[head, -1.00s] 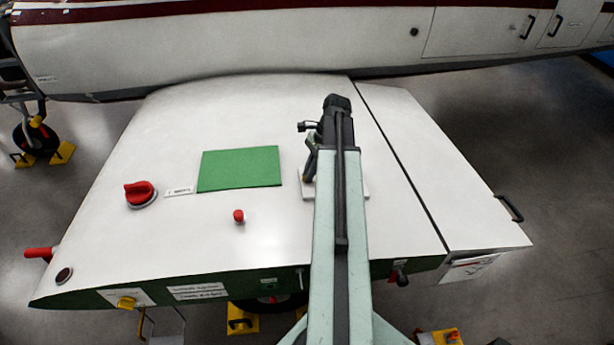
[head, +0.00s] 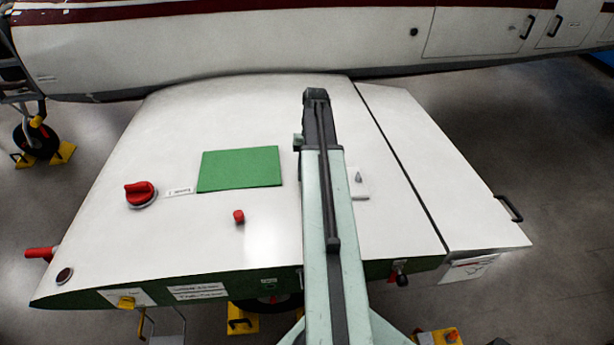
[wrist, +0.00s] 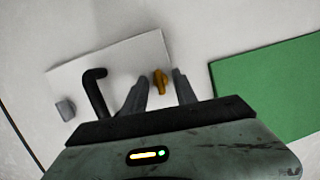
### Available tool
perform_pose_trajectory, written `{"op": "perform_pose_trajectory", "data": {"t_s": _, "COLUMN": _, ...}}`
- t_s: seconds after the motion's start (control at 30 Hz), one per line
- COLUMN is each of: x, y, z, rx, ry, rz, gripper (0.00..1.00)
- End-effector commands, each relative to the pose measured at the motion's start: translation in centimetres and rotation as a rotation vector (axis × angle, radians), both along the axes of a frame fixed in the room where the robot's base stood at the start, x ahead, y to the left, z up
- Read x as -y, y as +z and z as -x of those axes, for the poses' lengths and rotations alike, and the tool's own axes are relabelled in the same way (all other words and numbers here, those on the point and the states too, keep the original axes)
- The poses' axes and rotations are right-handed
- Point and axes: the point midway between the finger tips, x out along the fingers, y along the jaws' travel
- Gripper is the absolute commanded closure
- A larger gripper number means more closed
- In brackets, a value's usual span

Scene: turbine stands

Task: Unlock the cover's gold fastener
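The gold fastener (wrist: 160,83) shows in the wrist view near the right end of a white cover plate (wrist: 128,56). My gripper (wrist: 160,77) is open, with its two grey fingers on either side of the fastener in the picture and a gap at each side. I cannot tell how far the fingertips are above the plate. In the head view, the right part of the cover plate (head: 361,194) shows beside my arm. The arm hides the fastener and my fingers there.
A black bent handle (wrist: 96,90) stands on the plate, close left of my fingers. A grey knob (wrist: 65,109) is at the plate's left end, and also shows in the head view (head: 358,177). A green panel (head: 239,169) lies left of my arm, with a red knob (head: 239,216) below it.

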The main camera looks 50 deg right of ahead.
Motion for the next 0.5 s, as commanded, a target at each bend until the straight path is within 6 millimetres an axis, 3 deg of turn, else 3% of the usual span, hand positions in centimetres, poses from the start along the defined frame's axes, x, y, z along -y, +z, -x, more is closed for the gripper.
{"op": "perform_pose_trajectory", "data": {"t_s": 0.33, "x": 0.0, "y": 0.1, "z": 0.0, "rx": 0.000, "ry": -0.001, "rz": 0.000, "gripper": 0.59}}
{"op": "perform_pose_trajectory", "data": {"t_s": 0.5, "x": 0.1, "y": 1.2, "z": 0.0, "rx": 0.000, "ry": -0.001, "rz": -0.001, "gripper": 0.59}}
